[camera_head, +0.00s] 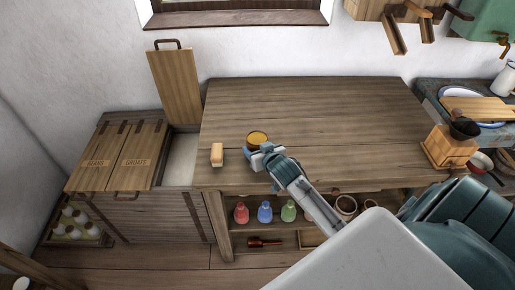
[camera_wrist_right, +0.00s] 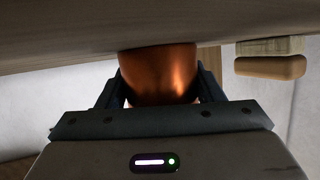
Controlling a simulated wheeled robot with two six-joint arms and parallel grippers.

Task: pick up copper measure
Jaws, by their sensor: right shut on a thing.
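The copper measure (camera_head: 257,137) is a small round cup with a golden inside, near the front left part of the wooden table (camera_head: 320,112). My right gripper (camera_head: 258,148) is shut on it from the front. In the right wrist view the copper measure (camera_wrist_right: 158,76) shows shiny orange between the two dark fingers of the right gripper (camera_wrist_right: 158,85). I cannot tell whether its base is touching the table. My left gripper is not in view.
A wooden-backed brush or block (camera_head: 217,155) lies left of the measure. A bin with an open lid (camera_head: 175,87) stands left of the table. Colored bottles (camera_head: 264,212) sit on the shelf below. A wooden grinder (camera_head: 450,147) stands right. The table's back and middle are clear.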

